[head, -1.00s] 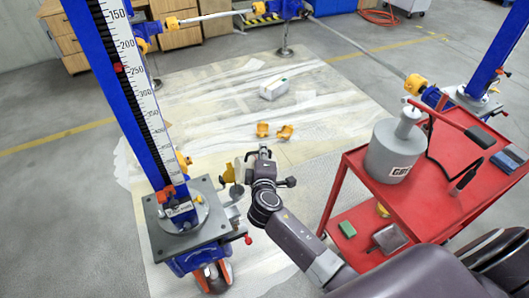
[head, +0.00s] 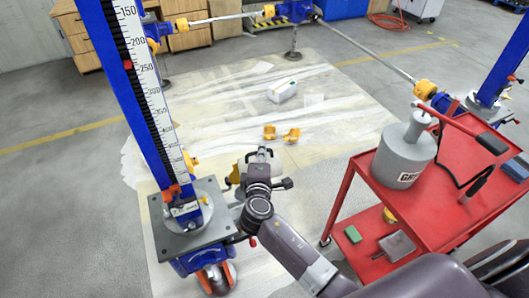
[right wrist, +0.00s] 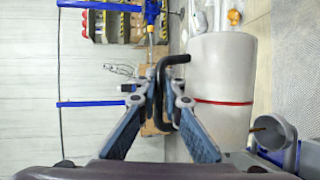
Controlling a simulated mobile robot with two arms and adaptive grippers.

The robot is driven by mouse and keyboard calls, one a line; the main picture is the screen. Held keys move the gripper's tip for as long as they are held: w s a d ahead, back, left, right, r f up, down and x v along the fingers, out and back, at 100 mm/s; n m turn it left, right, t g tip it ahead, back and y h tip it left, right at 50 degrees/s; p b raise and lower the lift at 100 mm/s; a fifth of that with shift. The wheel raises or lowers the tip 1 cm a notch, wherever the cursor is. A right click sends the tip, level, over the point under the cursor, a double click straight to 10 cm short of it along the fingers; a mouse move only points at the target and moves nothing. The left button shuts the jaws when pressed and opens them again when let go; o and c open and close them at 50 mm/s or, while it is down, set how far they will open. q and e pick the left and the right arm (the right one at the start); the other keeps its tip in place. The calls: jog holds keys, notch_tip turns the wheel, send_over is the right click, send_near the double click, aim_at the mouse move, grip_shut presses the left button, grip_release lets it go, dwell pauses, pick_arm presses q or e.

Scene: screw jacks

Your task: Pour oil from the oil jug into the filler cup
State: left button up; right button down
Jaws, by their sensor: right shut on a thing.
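The oil jug (right wrist: 222,85) is a whitish cylinder with a red line around it and a black handle (right wrist: 176,62). My right gripper (right wrist: 165,88) is shut on that handle in the right wrist view. In the head view, my right gripper (head: 260,156) is beside the blue jack, and my arm and gripper hide most of the jug and the cup. My left gripper is not in view.
The blue screw jack (head: 128,95) with a white scale stands close left of the gripper, on a grey base plate (head: 190,225). A red cart (head: 470,190) carrying a grey can (head: 404,155) stands to the right.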

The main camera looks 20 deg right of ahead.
aim_at(274, 155)
jog(key=shift+s+d+f+m+g+y+p, duration=0.15)
jog(key=shift+d+f+m+y, duration=0.1)
jog(key=shift+d+f+m, duration=0.3)
jog(key=shift+w+d+f+m+g+y+p, duration=0.15)
jog(key=shift+d+f+m+y, duration=0.15)
jog(key=shift+d, duration=0.4)
jog(key=shift+s+d+f+m+y+p, duration=0.15)
jog(key=shift+d+f+m, duration=0.2)
jog(key=shift+d+f, duration=0.25)
jog(key=d+f+m+y, duration=0.2)
jog(key=f+m, duration=0.1)
jog(key=f, duration=0.2)
jog(key=d+f+m+y+b, duration=0.1)
jog(key=d+f+m+y, duration=0.1)
jog(key=f, duration=0.4)
jog(key=shift+d+f+m+g+y+b, duration=0.3)
jog(key=shift+d+m+y, duration=0.1)
jog(key=shift+m+y, duration=0.15)
jog(key=shift+r, duration=0.1)
jog(key=d+r+m+y, duration=0.2)
jog(key=d+r+m, duration=0.1)
jog(key=d, duration=0.5)
jog(key=shift+s+b, duration=0.2)
jog(key=shift+b, duration=0.2)
